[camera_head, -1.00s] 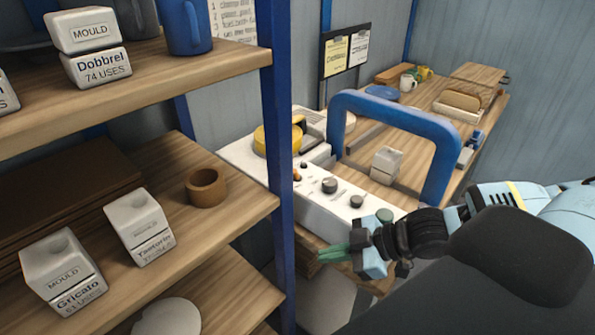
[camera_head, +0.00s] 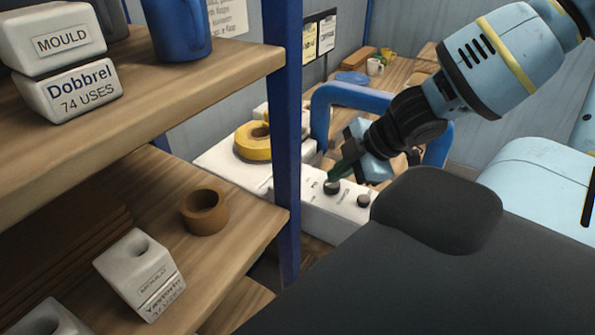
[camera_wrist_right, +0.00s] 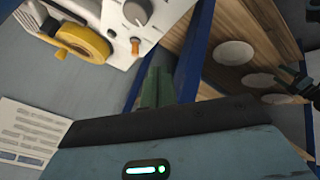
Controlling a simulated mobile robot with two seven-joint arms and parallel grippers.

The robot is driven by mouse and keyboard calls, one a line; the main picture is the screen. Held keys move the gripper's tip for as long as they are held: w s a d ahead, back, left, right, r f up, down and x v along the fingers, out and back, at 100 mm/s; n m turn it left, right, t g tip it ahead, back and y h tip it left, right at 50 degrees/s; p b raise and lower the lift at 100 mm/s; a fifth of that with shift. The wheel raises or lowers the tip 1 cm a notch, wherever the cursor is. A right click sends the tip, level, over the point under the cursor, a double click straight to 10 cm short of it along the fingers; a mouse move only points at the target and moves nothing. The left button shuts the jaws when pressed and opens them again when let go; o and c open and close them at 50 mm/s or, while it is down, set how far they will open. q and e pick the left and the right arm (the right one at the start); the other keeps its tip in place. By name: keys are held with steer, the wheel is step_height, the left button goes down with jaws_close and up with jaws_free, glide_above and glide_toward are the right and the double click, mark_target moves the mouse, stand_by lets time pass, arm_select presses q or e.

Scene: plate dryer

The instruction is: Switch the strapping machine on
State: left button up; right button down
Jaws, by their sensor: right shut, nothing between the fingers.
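The strapping machine (camera_head: 325,214) is a white box with dark round knobs on its front panel and a blue arch (camera_head: 350,96) over it. Its yellow strap roll (camera_head: 253,142) sits at the left end. My right gripper (camera_head: 334,172) is shut and empty, with its green fingertips just above a dark knob (camera_head: 332,187); I cannot tell if they touch it. In the right wrist view the shut fingers (camera_wrist_right: 158,88) point toward the panel, apart from the orange switch (camera_wrist_right: 135,47) and grey knob (camera_wrist_right: 137,12). My left gripper is not seen.
A blue shelf post (camera_head: 287,130) stands close in front of the machine. Wooden shelves at left hold white mould blocks (camera_head: 140,273), a brown ring (camera_head: 205,211) and a blue mug (camera_head: 181,28). A wooden table (camera_head: 395,74) with cups lies behind. A dark shape (camera_wrist_right: 292,78) at the wrist view's right edge is unclear.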

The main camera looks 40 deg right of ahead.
mark_target(303, 195)
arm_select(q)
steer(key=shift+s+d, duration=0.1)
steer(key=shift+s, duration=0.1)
